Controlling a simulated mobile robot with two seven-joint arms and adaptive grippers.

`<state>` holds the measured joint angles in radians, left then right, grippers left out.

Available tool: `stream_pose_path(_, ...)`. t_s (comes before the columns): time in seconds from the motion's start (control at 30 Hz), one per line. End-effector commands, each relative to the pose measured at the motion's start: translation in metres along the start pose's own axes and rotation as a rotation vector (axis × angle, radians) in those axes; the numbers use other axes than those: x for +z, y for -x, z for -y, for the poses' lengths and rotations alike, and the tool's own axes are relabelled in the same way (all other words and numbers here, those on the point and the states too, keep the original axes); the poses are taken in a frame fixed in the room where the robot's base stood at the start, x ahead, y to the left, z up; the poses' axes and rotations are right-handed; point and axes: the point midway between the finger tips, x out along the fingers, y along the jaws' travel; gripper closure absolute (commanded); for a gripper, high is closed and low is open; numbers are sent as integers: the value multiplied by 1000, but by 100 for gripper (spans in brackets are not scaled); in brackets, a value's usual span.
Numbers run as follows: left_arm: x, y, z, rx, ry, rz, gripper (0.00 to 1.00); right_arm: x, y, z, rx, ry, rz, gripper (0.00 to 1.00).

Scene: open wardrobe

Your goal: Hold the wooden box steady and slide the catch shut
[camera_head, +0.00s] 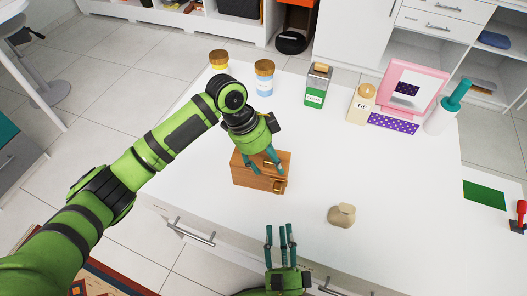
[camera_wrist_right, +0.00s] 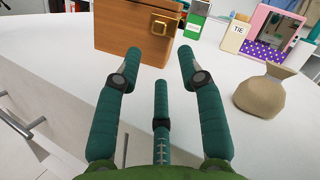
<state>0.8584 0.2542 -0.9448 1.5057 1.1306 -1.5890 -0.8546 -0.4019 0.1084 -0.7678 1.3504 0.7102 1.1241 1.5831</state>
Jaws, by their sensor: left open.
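The wooden box (camera_head: 250,180) stands on the white counter, below my left gripper. My right gripper (camera_head: 281,232) is open and empty near the counter's front edge. In the right wrist view its fingers (camera_wrist_right: 160,75) point toward the box's catch face, apart from it.
A tan pouch (camera_head: 342,215) sits right of the box. Jars, a green-labelled container (camera_head: 317,85), a TIE jar (camera_head: 361,104) and a pink-framed mirror (camera_head: 412,90) stand farther back. The counter between pouch and mirror is clear.

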Motion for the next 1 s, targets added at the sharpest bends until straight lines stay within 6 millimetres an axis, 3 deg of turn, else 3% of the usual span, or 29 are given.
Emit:
stream_pose_path(0.27,0,-2,0,0,0,-1,42,0,0,0,0,0,0,61)
stream_pose_path(0.37,0,-2,0,0,0,-1,78,0,0,0,0,0,0,61)
stream_pose_path(0.4,0,-2,0,0,0,-1,94,0,0,0,0,0,0,61)
stream_pose_path(0.43,0,-2,0,0,1,-1,100,0,0,0,0,0,0,61)
stream_pose_path(0.8,0,-2,0,1,1,-1,100,0,0,0,0,0,0,61)
stream_pose_path(0.9,0,-2,0,1,1,-1,100,-3,1,2,5,12,1,100)
stream_pose_path(1.0,0,-2,0,1,1,0,100,-14,4,13,37,80,14,100)
